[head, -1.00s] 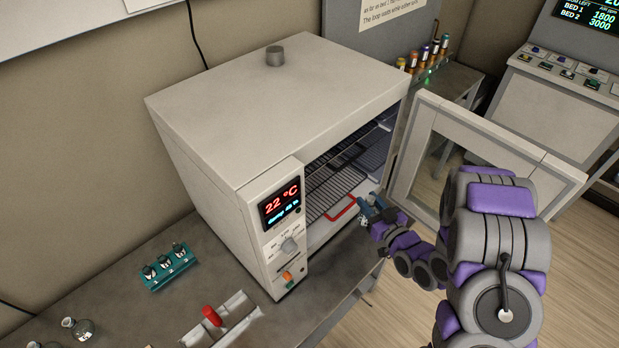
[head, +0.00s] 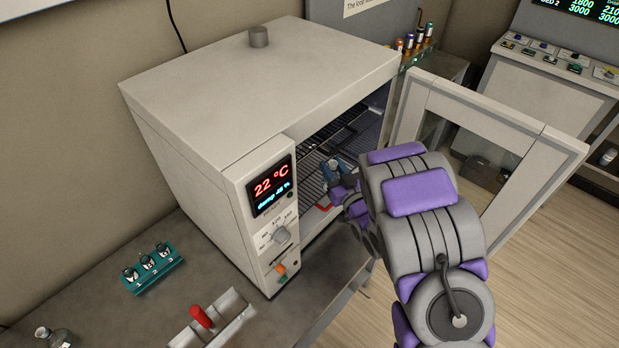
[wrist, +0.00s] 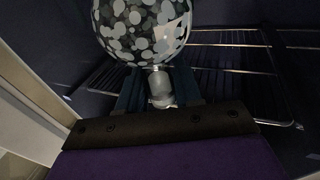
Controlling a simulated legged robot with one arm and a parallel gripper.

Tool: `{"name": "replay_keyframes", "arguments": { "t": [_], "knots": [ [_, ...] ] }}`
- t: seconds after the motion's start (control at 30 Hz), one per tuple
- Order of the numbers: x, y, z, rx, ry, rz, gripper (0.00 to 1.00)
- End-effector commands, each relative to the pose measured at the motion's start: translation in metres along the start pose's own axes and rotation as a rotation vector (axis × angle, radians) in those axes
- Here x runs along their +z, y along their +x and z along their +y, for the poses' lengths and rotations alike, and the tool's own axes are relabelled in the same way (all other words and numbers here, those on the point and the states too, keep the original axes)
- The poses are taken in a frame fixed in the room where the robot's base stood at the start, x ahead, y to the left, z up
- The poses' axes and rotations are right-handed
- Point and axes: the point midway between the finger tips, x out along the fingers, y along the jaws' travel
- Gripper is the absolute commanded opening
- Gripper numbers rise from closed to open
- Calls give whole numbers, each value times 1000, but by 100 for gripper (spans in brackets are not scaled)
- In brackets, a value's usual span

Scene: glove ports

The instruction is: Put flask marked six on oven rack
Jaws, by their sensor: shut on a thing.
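The oven (head: 255,95) stands on the bench with its glazed door (head: 480,150) swung open to the right. Its wire rack (head: 345,130) shows through the opening and also fills the background of the wrist view (wrist: 230,70). My gripper (head: 336,170) is at the oven's mouth, over the rack's front part. In the wrist view my gripper (wrist: 158,88) is shut on the neck of a round glass flask (wrist: 142,28) with pale and dark speckles. No number shows on the flask, so I cannot read its marking. Whether its bulb touches the rack is unclear.
A teal holder (head: 153,268) with several small dark pieces stands on the bench. A grey stand with a red handle (head: 202,317) is nearer the front. Another glass flask (head: 52,336) is at the lower left. The control panel (head: 268,215) edges the opening on the left.

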Motion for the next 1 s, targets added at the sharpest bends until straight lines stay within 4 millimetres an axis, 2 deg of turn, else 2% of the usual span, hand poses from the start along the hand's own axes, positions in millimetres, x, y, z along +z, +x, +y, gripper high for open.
{"name": "replay_keyframes", "arguments": {
  "t": [0.1, 0.37, 0.5, 0.77, 1.0],
  "knots": [
    [3, 27, -13, -4, 2, 2, 0],
    [7, 77, -31, -1, 3, 2, 0],
    [29, 73, -29, 1, 3, -3, 0],
    [46, 72, -31, 0, 1, -3, 0],
    [78, 72, -32, -1, 1, -3, 0]
  ]
}}
